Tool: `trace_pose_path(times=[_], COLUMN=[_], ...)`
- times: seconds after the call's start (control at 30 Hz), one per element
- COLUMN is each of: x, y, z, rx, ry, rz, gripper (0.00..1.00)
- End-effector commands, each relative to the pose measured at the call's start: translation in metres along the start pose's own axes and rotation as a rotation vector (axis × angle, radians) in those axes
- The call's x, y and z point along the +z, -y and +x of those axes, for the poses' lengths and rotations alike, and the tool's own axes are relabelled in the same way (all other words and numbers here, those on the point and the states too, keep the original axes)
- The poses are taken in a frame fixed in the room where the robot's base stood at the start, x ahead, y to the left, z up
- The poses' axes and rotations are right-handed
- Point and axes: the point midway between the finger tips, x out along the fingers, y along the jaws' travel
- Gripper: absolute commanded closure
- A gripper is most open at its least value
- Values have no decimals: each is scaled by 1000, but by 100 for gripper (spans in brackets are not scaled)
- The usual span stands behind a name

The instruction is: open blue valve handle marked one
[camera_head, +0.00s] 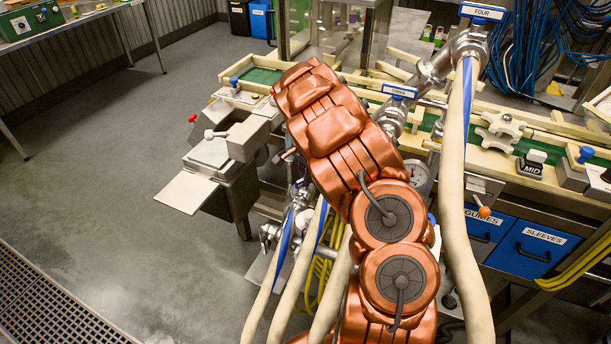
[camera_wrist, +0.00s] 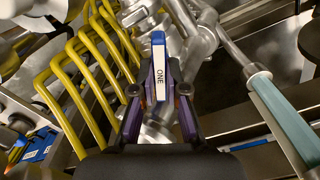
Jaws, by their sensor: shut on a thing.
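The blue valve handle marked ONE (camera_wrist: 159,68) shows in the wrist view, with a white label along its flat side. My gripper (camera_wrist: 160,92) has its two dark purple fingers on either side of this handle and is shut on it. The handle points up and away from my palm in that view. The silver valve body (camera_wrist: 158,132) lies behind and below the handle, partly hidden by my fingers. In the head view my copper arm covers the gripper and this handle.
Handles marked FOUR (camera_head: 482,12) and THREE (camera_head: 399,91) sit on higher pipes. Thick cream hoses (camera_head: 462,210) hang around my arm. Open floor lies left.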

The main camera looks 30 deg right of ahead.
Motion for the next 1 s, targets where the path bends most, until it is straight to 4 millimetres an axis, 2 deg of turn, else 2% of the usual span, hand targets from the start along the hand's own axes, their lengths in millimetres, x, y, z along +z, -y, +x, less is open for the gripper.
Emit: trace_pose_path(times=[0.33,0.8,1.0], x=[0,0,0], y=[1,1,1], z=[3,3,0], rx=[-3,-4,-2], ry=[0,-1,-1], rz=[-53,-392,-472], gripper=[100,100,100])
